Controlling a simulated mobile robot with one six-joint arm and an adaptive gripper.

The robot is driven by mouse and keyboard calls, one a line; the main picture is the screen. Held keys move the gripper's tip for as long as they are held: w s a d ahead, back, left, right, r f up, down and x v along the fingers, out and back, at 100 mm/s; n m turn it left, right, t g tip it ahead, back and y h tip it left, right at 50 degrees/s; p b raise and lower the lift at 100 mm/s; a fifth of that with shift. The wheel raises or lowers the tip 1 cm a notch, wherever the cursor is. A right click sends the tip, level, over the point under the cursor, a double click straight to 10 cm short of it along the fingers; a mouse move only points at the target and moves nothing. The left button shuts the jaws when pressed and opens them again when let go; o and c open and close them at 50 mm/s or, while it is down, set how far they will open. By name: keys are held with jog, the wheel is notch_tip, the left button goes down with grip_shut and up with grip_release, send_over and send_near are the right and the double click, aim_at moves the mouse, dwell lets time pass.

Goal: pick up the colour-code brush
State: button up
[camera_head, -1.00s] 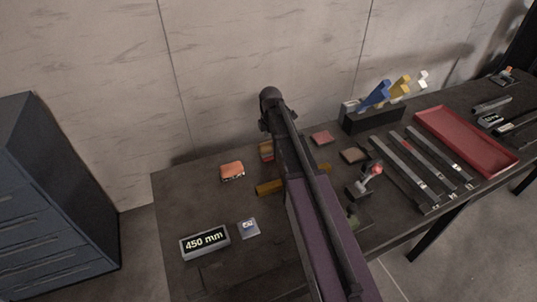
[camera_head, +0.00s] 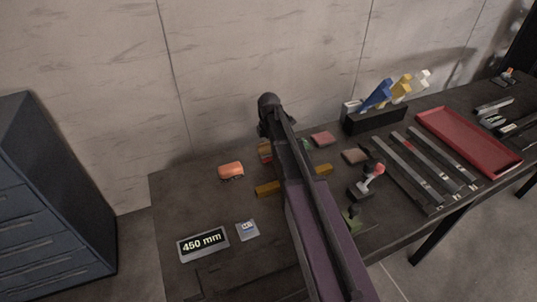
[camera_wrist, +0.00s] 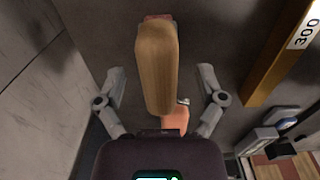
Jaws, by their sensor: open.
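A long wooden-topped piece with a rounded end, which looks like the brush (camera_wrist: 156,68), lies between my fingers in the wrist view. In the head view a small tan and red part of it seems to show (camera_head: 265,151) beside my arm. My gripper (camera_wrist: 162,76) is open, with one finger on each side of the piece and a gap visible on both sides. I cannot tell its height above the piece. My arm hides the fingers in the head view.
A black rack (camera_head: 374,122) and a red tray (camera_head: 468,140) are at right. The wall is close behind.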

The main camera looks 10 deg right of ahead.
jog(key=shift+a+f+b, duration=0.1)
jog(key=shift+f+b, duration=1.05)
jog(key=shift+f, duration=0.25)
grip_shut()
